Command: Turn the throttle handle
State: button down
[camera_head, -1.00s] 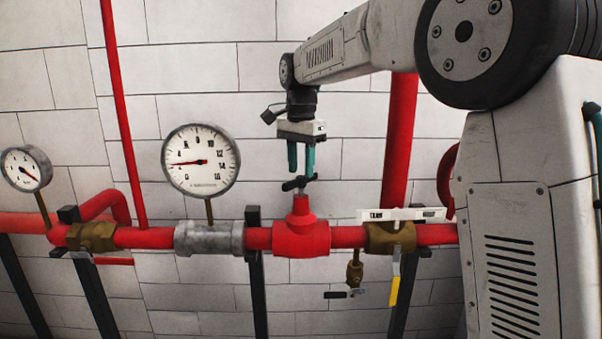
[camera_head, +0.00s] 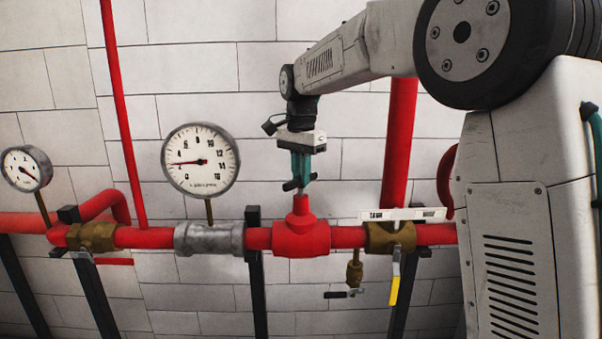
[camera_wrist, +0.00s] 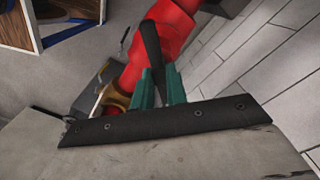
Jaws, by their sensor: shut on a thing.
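The throttle handle (camera_head: 296,185) is a short black bar on a stem on top of the red valve body (camera_head: 301,239), in the middle of the pipe. My gripper (camera_head: 301,176) points down over it, with its green fingers closed on the handle. In the wrist view the black handle (camera_wrist: 151,45) stands between the two green fingertips (camera_wrist: 158,80), with the red valve behind it. The fingers hide part of the handle.
A large round gauge (camera_head: 201,160) and a smaller one (camera_head: 27,168) stand to the left. A brass valve (camera_head: 390,238) with a yellow lever (camera_head: 395,290) is to the right. A red vertical pipe (camera_head: 399,145) rises behind my arm. The tiled wall is close behind.

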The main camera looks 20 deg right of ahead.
jog(key=n, duration=0.4)
jog(key=shift+n, duration=2.2)
jog(key=c, duration=1.4)
grip_release()
jog(key=shift+r, duration=0.1)
notch_tip(320, 180, up, 8)
jog(key=shift+f, duration=0.15)
